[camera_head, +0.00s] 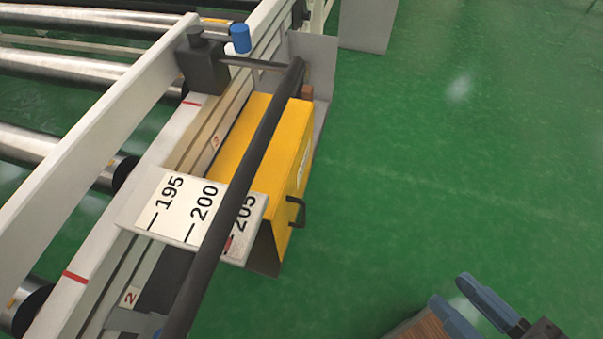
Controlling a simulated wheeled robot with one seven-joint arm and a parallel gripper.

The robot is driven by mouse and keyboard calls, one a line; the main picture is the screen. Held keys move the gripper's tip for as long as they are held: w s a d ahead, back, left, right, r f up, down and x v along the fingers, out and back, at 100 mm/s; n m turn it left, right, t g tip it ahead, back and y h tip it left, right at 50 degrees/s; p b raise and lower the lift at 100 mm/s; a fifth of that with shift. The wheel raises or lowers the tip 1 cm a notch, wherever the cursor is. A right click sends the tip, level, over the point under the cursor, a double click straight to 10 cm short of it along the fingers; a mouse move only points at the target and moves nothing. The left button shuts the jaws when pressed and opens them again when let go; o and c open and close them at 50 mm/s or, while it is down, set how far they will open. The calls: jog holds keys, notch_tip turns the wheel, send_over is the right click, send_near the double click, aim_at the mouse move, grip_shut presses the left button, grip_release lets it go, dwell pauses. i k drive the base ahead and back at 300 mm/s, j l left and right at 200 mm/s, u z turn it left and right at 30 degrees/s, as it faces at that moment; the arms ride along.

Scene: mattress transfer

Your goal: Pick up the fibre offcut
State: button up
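I cannot make out a fibre offcut for certain in the head view. My gripper (452,291) is at the lower right, partly cut off by the bottom edge. Its two blue-grey fingers are apart, with green floor showing between the tips and nothing seen held. A brown, wood-grained thing (422,326) shows beside and below the left finger. Most of it is out of frame, and I cannot tell what it is or whether the finger touches it.
A roller conveyor (78,68) with a white frame fills the left. A yellow box (295,160) with a black handle (297,212) is on its side. A scale plate (165,205) and a long dark bar (262,140) lie in front. Green floor (450,150) is clear at right.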

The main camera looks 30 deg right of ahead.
aim_at(307, 92)
jog(key=i+l+z, duration=0.1)
jog(key=l, duration=0.25)
jog(key=i+l, duration=0.25)
jog(key=l, duration=0.15)
jog(key=i+l+z, duration=0.15)
jog(key=l, duration=0.2)
